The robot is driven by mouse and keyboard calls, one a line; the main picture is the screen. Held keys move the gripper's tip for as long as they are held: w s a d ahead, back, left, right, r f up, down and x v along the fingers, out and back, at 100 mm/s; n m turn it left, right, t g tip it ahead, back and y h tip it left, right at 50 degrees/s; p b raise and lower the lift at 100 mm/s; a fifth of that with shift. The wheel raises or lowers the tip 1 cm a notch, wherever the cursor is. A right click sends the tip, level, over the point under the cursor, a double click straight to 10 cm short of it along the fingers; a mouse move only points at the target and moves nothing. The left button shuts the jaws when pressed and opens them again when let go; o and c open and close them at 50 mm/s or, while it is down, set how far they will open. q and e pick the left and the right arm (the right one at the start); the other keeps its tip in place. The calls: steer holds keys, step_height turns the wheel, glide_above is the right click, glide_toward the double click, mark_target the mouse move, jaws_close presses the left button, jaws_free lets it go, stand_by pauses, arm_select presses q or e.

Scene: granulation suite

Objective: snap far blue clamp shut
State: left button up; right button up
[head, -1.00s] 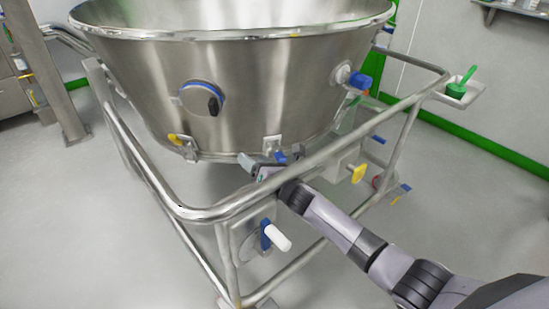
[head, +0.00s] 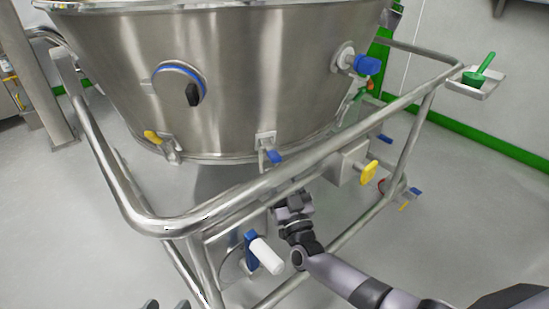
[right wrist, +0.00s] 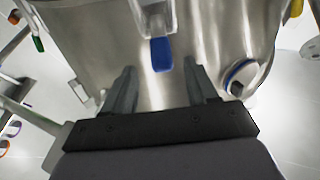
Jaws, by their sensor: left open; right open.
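A clamp with a blue handle (head: 273,156) sits on the lower rim of the steel bowl (head: 235,75), its handle standing out from the wall. It also shows in the right wrist view (right wrist: 161,54), between and beyond the fingertips, with a visible gap to each finger. My right gripper (right wrist: 160,88) is open and empty. In the head view its arm reaches in from the right, below the clamp, and the rail partly hides the gripper. My left gripper (head: 166,304) shows only its open fingertips at the bottom edge, far from the clamp.
A steel frame rail (head: 250,187) runs in front of the bowl, close to my right arm. A yellow-handled clamp (head: 154,137) is left of the blue one. A white-handled valve (head: 265,255), yellow knob (head: 368,172) and blue-capped port (head: 367,64) stick out nearby.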

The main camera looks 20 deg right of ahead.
mark_target(276, 162)
steer(key=b+x, duration=0.2)
steer(key=x, duration=0.3)
steer(key=shift+w+a, duration=0.1)
steer(key=shift+w, duration=0.1)
steer(key=shift+w+r, duration=0.35)
steer(key=shift+w, duration=0.25)
arm_select(q)
steer(key=shift+a+f+m+t, duration=0.15)
steer(key=shift+a+m+t, duration=0.15)
steer(key=shift+a, duration=0.1)
